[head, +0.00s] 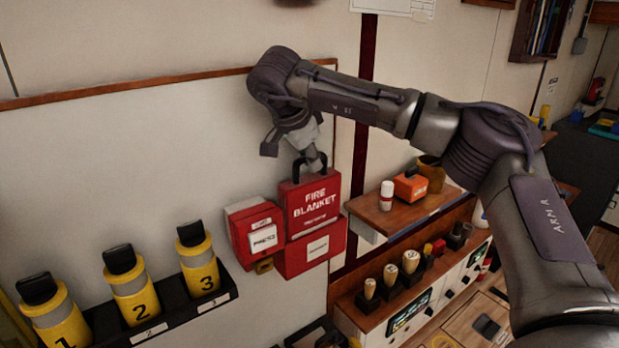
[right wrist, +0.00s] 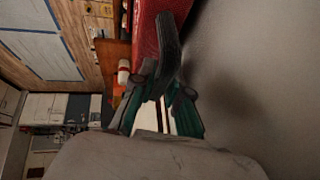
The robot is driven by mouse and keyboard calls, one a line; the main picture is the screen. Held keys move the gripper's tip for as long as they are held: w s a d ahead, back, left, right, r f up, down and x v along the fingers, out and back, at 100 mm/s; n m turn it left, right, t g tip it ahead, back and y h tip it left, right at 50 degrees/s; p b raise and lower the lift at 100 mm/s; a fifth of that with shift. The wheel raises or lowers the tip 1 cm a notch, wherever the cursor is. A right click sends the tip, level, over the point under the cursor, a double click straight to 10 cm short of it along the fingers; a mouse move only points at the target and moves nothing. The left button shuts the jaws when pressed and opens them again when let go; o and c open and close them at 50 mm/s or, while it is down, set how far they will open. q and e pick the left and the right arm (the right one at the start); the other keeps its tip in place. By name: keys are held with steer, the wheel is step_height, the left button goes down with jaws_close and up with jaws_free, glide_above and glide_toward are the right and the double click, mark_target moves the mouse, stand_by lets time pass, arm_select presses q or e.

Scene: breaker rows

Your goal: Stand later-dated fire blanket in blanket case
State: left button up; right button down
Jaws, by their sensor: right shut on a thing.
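The red fire blanket (head: 313,213), with white "FIRE BLANKET" lettering and a black handle on top, is upright at the wall. My right gripper (head: 312,164) is above it, shut on its handle; the right wrist view shows the black handle (right wrist: 171,50) between the fingers (right wrist: 165,108) and the red side of the blanket (right wrist: 147,25). Directly below is a red case (head: 333,244) with a pale label. The blanket's lower edge meets the case; I cannot tell how deep it sits. Any date is too small to read. My left gripper is out of view.
A smaller red box (head: 238,239) with a white label adjoins on the left. Numbered yellow canisters (head: 133,292) stand in a black rack at lower left. A wooden shelf (head: 400,216) with a white-and-red bottle (head: 386,196) and an orange box (head: 410,186) is at right.

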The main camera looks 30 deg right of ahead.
mark_target(310, 177)
step_height(310, 177, down, 4)
steer(key=shift+s+r, duration=0.15)
steer(key=shift+r, duration=0.05)
steer(key=shift+w+f, duration=0.35)
steer(key=shift+f, duration=0.2)
steer(key=c, duration=1.4)
jaws_free()
steer(key=shift+s+a, duration=0.1)
steer(key=shift+c, duration=0.2)
